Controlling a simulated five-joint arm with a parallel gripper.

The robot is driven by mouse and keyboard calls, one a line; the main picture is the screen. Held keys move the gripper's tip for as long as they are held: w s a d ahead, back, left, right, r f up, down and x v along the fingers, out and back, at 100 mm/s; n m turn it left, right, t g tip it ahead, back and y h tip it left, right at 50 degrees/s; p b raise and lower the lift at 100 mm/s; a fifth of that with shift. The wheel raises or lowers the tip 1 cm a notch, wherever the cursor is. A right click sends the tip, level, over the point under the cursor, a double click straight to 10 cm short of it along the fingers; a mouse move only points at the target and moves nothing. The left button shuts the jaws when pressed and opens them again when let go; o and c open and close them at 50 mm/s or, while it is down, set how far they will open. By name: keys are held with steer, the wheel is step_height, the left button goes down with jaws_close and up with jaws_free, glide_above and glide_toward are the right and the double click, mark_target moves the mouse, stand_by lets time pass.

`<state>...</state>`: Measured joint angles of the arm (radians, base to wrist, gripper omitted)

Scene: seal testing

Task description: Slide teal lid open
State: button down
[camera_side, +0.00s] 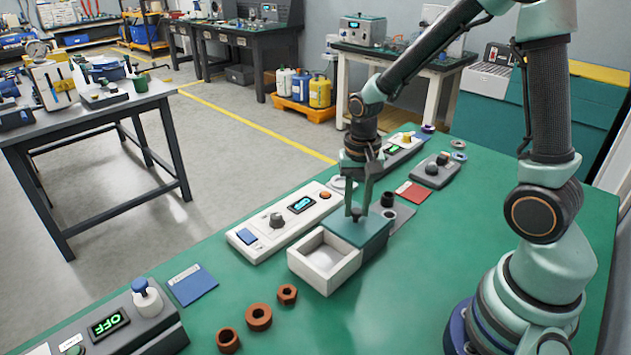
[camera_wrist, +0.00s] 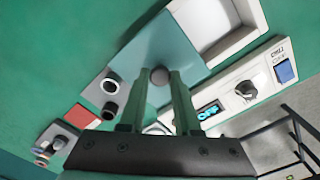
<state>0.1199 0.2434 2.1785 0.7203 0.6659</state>
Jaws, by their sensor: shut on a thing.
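The teal lid (camera_side: 372,236) sits on a white box (camera_side: 325,280) on the green bench. The lid is partly slid back toward the right, and the box's near-left part is open and looks empty. My gripper (camera_side: 356,212) comes down from above and is shut on the small round knob of the lid. In the wrist view my gripper (camera_wrist: 159,80) has its two fingers on either side of the knob (camera_wrist: 159,75). The lid (camera_wrist: 168,45) and the open box (camera_wrist: 225,22) also show there.
A white control panel (camera_side: 285,222) with a lit display stands close behind the box. Brown rings (camera_side: 258,317), a blue card (camera_side: 193,285) and a grey device reading OFF (camera_side: 112,322) lie toward the front left. A red card (camera_side: 413,192) and small parts lie beyond the lid.

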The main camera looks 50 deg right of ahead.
mark_target(357, 210)
steer(key=shift+d, duration=0.1)
steer(key=c, duration=0.6)
jaws_free()
step_height(357, 210, up, 12)
steer(key=shift+r, duration=0.1)
steer(key=s+a+r+n+t, duration=0.4)
steer(key=s+n+t, duration=0.1)
steer(key=n, duration=0.4)
steer(key=shift+s+a+r+t, duration=0.15)
steer(key=shift+s+r+t, duration=0.1)
steer(key=shift+t, duration=0.05)
